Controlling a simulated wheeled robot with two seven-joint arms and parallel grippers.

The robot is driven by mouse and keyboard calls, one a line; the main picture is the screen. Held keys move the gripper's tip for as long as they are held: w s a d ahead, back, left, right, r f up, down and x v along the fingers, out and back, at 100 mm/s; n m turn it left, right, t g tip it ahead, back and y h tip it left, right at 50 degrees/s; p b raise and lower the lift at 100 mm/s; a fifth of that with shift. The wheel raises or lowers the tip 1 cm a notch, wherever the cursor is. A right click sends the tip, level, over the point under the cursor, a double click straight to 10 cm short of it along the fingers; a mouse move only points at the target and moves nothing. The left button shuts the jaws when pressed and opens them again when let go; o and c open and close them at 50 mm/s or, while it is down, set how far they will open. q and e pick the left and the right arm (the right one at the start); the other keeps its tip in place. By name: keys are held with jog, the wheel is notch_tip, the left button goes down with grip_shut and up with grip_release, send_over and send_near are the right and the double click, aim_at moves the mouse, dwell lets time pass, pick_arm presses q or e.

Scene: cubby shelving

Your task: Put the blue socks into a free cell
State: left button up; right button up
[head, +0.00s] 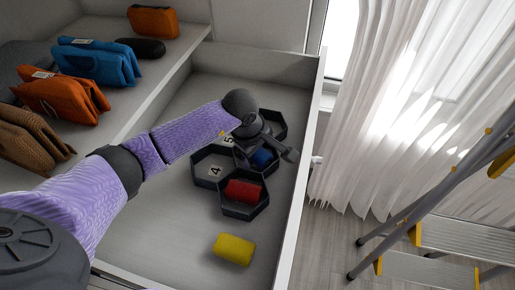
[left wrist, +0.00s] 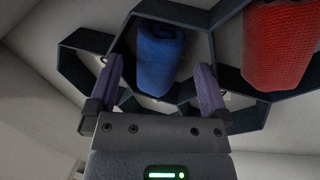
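The blue socks (head: 262,157) are a roll that shows partly behind my left gripper (head: 270,146) in the head view. In the left wrist view the blue socks (left wrist: 162,55) appear inside a dark hexagonal cell, between and beyond the open fingers (left wrist: 160,72). No grip on them shows. The dark hexagonal organizer (head: 194,172) lies on the drawer floor. Its cell marked 4 looks empty, and a cell marked 5 is partly hidden by my arm. The red socks (head: 243,190) are in the front cell; they also show in the left wrist view (left wrist: 280,45). My right gripper is not in view.
A yellow roll (head: 234,249) lies on the drawer floor outside the organizer. Drawer walls (head: 299,200) surround the area. A shelf at the left holds orange (head: 62,97), blue (head: 97,62) and brown folded items. A stepladder (head: 440,240) stands at the right.

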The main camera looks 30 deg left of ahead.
pick_arm(q)
jog(key=shift+r, duration=0.1)
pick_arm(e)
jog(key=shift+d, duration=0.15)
pick_arm(q)
jog(key=p+v, duration=0.5)
jog(key=v, duration=0.4)
jog(key=shift+r+p, duration=0.35)
jog(key=shift+r, duration=0.05)
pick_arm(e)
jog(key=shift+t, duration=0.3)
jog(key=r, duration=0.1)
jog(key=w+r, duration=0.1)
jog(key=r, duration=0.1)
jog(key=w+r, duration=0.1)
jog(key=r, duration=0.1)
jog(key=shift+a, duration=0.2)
